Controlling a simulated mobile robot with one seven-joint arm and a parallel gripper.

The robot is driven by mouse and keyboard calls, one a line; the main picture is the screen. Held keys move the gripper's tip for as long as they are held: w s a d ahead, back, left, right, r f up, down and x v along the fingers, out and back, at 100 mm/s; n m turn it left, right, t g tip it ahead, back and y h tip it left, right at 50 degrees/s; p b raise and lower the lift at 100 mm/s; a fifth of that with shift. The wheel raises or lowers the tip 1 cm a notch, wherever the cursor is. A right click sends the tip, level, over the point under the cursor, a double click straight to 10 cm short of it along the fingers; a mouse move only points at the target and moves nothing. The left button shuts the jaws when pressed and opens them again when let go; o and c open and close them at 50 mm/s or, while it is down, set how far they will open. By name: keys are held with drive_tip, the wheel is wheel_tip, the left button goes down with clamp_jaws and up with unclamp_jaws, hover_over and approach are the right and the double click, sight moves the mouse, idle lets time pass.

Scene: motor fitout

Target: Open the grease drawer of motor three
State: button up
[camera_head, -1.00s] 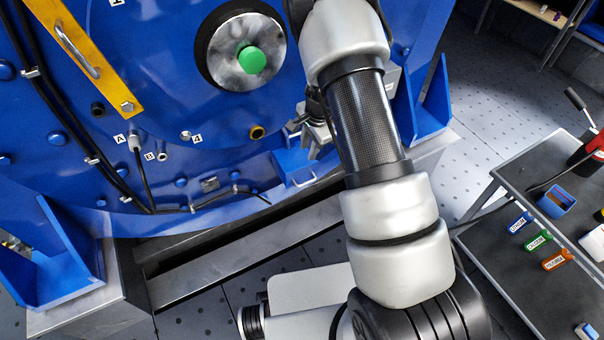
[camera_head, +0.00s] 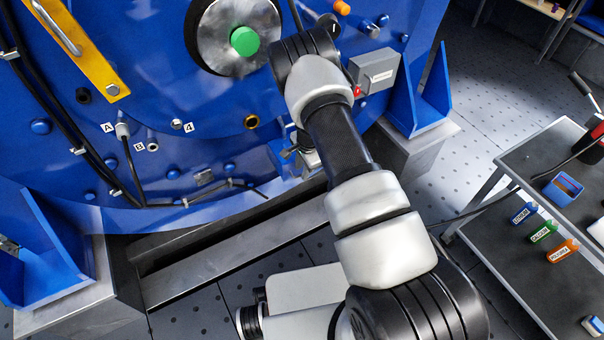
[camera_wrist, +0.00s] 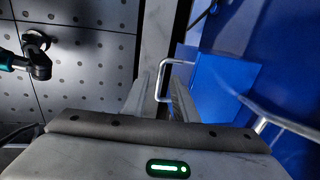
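The blue motor (camera_head: 200,90) fills the left of the head view. The blue grease drawer (camera_head: 287,172) sits low on its front, mostly hidden behind my arm and gripper. In the wrist view the blue drawer front (camera_wrist: 218,88) has a bent metal handle (camera_wrist: 163,80). My gripper (camera_wrist: 161,92) is open, with one finger on each side of the handle's bar. Contact with the handle cannot be told. In the head view my gripper (camera_head: 308,160) is partly covered by my arm. How far the drawer is out cannot be told.
A dark cart (camera_head: 500,255) at right holds blue, green and orange labelled pieces and a blue box (camera_head: 563,190). A grey box (camera_head: 374,72) and blue bracket (camera_head: 425,95) stand right of my arm. A metal rail (camera_head: 215,255) runs below the motor.

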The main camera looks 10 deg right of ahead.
drive_tip(key=shift+w+f, duration=0.2)
drive_tip(key=shift+f, duration=0.75)
clamp_jaws()
idle(0.8)
